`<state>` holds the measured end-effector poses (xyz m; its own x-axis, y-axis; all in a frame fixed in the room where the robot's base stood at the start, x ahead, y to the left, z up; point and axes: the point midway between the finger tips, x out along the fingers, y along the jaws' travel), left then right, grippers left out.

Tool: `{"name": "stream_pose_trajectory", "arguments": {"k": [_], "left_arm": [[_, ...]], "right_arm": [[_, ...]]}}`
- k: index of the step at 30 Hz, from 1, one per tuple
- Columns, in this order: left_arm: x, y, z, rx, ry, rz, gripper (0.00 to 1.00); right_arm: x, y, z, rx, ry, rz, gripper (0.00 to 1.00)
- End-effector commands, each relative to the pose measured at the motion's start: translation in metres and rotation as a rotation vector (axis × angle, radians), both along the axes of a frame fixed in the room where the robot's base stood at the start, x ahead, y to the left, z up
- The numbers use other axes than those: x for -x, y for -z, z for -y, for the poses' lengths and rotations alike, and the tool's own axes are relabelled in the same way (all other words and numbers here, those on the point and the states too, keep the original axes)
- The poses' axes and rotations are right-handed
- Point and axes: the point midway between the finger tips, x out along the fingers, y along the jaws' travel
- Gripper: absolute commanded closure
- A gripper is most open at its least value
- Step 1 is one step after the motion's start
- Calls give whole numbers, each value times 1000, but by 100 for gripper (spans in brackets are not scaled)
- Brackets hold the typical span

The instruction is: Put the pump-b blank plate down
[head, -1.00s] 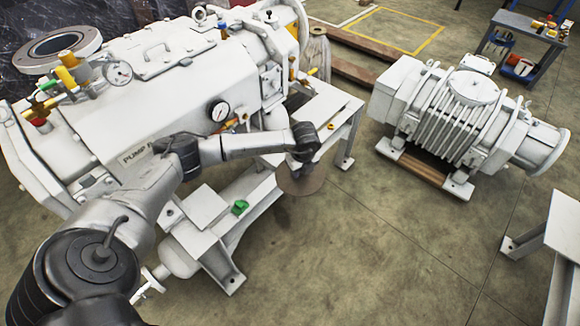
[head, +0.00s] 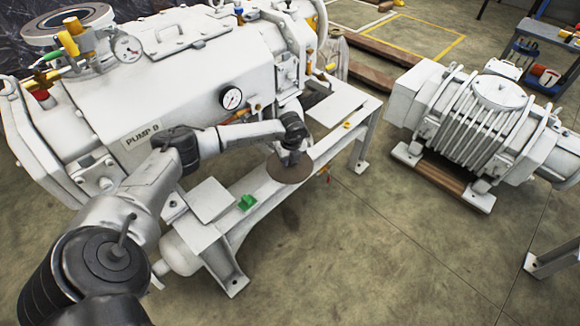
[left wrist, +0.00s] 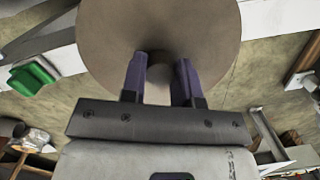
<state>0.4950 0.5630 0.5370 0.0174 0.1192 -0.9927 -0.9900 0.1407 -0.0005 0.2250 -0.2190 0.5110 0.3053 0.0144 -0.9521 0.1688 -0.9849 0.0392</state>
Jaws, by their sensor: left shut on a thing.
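The blank plate (head: 290,170) is a round brown-grey disc. My left gripper (head: 288,155) is shut on it from above, in front of the white frame of the pump marked PUMP B (head: 160,120). In the left wrist view the two purple fingers (left wrist: 162,75) close on a knob or stem at the middle of the disc (left wrist: 205,25). My right gripper is not in view.
The pump's white frame has a flat top plate (head: 335,108) and a lower beam with a green part (head: 247,202). A second white finned machine (head: 475,120) stands on wooden beams at right. A workbench (head: 545,35) is at the far right. The floor between is clear.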

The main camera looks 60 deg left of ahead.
Motion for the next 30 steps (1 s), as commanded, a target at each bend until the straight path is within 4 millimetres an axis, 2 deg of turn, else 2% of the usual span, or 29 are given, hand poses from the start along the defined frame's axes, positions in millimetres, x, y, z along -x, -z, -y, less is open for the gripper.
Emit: {"name": "stream_pose_trajectory", "arguments": {"k": [3, 7, 20, 21, 28, 30], "left_arm": [[0, 20, 0, 0, 0, 0, 100], [0, 33, 0, -1, -1, 1, 100], [0, 35, 0, -1, -1, 0, 100], [0, 35, 0, 0, 0, -1, 70], [0, 35, 0, 0, 0, -1, 48], [0, 35, 0, 0, 0, -1, 46]], "right_arm": [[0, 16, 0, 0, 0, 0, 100], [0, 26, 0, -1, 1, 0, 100], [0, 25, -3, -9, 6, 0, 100], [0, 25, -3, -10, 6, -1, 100], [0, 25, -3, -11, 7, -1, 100], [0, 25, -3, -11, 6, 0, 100]]}}
